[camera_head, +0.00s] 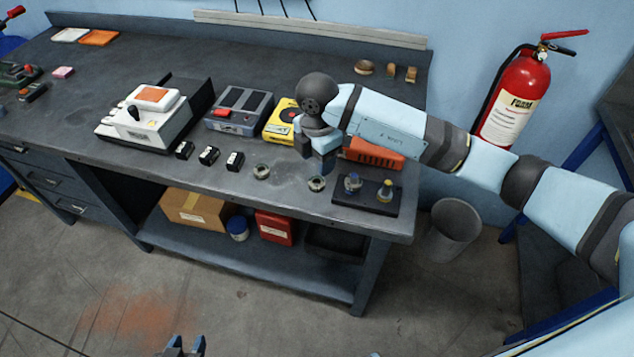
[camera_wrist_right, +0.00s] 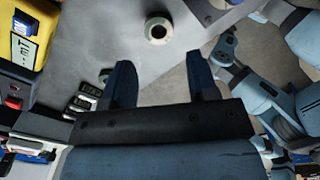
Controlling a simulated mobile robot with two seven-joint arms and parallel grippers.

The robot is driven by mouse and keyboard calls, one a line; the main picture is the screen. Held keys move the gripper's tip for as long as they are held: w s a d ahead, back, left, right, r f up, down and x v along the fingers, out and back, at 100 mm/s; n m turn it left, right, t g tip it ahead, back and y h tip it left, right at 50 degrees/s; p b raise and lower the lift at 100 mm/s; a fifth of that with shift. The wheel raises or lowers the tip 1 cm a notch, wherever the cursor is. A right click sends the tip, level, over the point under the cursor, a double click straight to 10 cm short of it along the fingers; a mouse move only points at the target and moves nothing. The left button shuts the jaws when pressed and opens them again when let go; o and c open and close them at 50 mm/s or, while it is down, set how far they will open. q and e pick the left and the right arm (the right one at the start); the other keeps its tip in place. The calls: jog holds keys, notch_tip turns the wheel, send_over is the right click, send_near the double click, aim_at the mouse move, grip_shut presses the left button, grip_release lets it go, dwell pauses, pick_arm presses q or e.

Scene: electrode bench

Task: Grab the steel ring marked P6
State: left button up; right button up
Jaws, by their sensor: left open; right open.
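Two small steel rings lie on the bench top: one ring (camera_head: 261,172) on the left and one ring (camera_head: 317,184) on the right. No P6 mark is readable on either. My right gripper (camera_head: 318,168) is open and empty above the bench, by the right ring. In the right wrist view a ring (camera_wrist_right: 158,29) lies beyond the open fingertips (camera_wrist_right: 158,62), apart from them. My left gripper (camera_head: 184,346) is open and empty at the bottom edge, away from the bench.
A dark tray (camera_head: 345,196) with two small posts stands right of the rings. Several black blocks (camera_head: 208,156) lie to the left. A yellow device (camera_head: 280,122) and an orange box (camera_head: 372,153) stand behind. The bench's front edge (camera_head: 300,213) is close to the rings.

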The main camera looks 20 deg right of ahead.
aim_at(317, 179)
notch_tip(317, 179, down, 8)
jog(key=shift+r+p, duration=0.25)
jog(key=shift+p, duration=0.1)
jog(key=shift+c, duration=0.5)
jog(key=c, duration=0.7)
